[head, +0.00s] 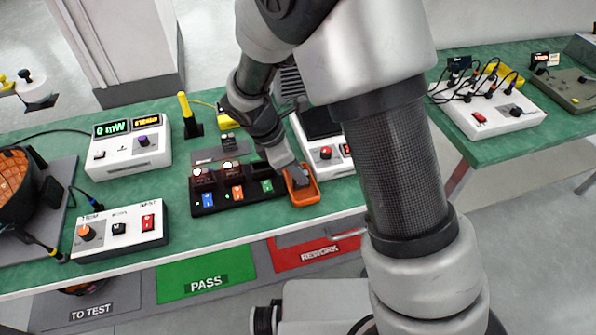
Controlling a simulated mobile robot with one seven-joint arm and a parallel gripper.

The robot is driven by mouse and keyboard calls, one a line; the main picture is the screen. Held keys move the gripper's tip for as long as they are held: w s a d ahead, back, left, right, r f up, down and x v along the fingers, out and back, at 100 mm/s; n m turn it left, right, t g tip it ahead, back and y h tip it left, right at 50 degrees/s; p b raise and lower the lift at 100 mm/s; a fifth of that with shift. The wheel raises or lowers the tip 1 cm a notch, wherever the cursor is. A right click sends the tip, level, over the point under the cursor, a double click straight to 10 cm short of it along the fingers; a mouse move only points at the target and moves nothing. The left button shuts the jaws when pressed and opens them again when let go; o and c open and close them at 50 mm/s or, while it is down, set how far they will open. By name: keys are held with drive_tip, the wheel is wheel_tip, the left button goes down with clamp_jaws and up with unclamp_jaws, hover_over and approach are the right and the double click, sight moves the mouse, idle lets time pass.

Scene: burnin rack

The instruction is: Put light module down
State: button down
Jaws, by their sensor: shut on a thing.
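My gripper (284,163) reaches down to the green bench from the upper left of my arm. It is shut on a small dark block, apparently the light module (297,175), at the orange holder (305,199). The block is over or in that holder; I cannot tell whether it touches the bottom, and the jaws partly hide it. To the left stands a black rack (222,206) with blue, orange and green labels. Two dark modules with white round tops (198,171) stand at its blue and orange slots. The green slot looks empty.
A meter box (130,152), a switch box (118,232) and a yellow-handled tool (187,112) stand to the left. A white instrument (335,160) is close on the right. Green PASS (205,274) and red REWORK (300,254) areas lie below the bench's front edge.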

drive_tip(key=shift+r, duration=0.1)
drive_tip(key=c, duration=1.7)
unclamp_jaws()
drive_tip(key=shift+o, duration=0.2)
drive_tip(key=p+v, duration=0.2)
drive_tip(key=v, duration=1)
